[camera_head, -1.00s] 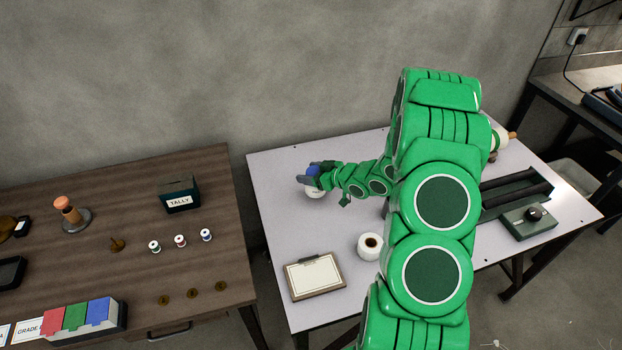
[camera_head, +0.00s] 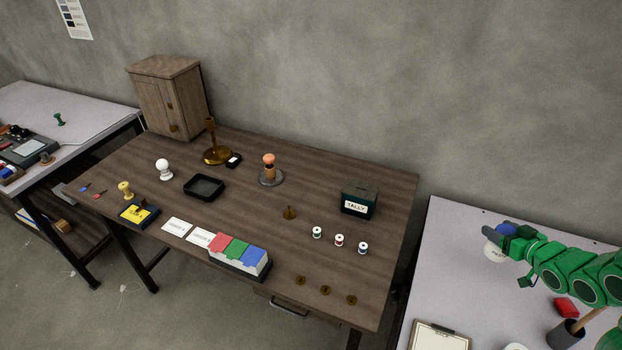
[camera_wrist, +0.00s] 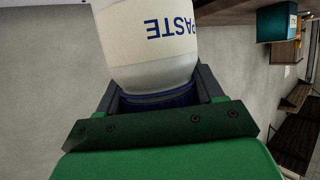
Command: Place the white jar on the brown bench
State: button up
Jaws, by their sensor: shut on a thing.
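The white jar (camera_head: 493,251), with a blue lid, is held over the left part of the pale table at the right of the head view. My gripper (camera_head: 507,231) is shut on the lid end. In the wrist view the jar (camera_wrist: 147,50) shows the word PASTE upside down, with its blue lid between my fingers (camera_wrist: 157,95). The jar's far end is cut off there. The brown bench (camera_head: 345,172) fills the middle of the head view, left of my gripper, with a gap between it and the pale table.
A green TALLY box (camera_head: 360,200) stands at the bench's right end, with small spools (camera_head: 339,240) before it. A stamp (camera_head: 269,170), black tray (camera_head: 204,187), coloured box (camera_head: 240,256) and brass discs (camera_head: 325,291) also occupy the bench. Its back middle has clear wood.

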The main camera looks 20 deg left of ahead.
notch_tip(320, 180, up, 13)
jog(key=shift+w+a+r, duration=0.15)
jog(key=shift+a+r, duration=0.05)
jog(key=shift+a, duration=0.05)
jog(key=w+a+n+g+y, duration=0.1)
jog(key=w+a, duration=0.1)
jog(key=a, duration=0.1)
jog(key=w+a+n+g+y, duration=0.1)
jog(key=w+a, duration=0.2)
jog(key=a, duration=0.1)
jog(key=w+a+r+n, duration=0.1)
jog(key=w+a, duration=0.1)
jog(key=a, duration=0.2)
jog(key=shift+w+a+g+y, duration=0.2)
jog(key=shift+a+g+y, duration=0.05)
jog(key=shift+g+y, duration=0.15)
jog(key=n+g+y, duration=0.2)
jog(key=n+g, duration=0.9)
jog(key=g, duration=0.1)
send_over(302, 187)
notch_tip(302, 187, down, 3)
jog(key=shift+f, duration=6.6)
jog(key=shift+f, duration=0.15)
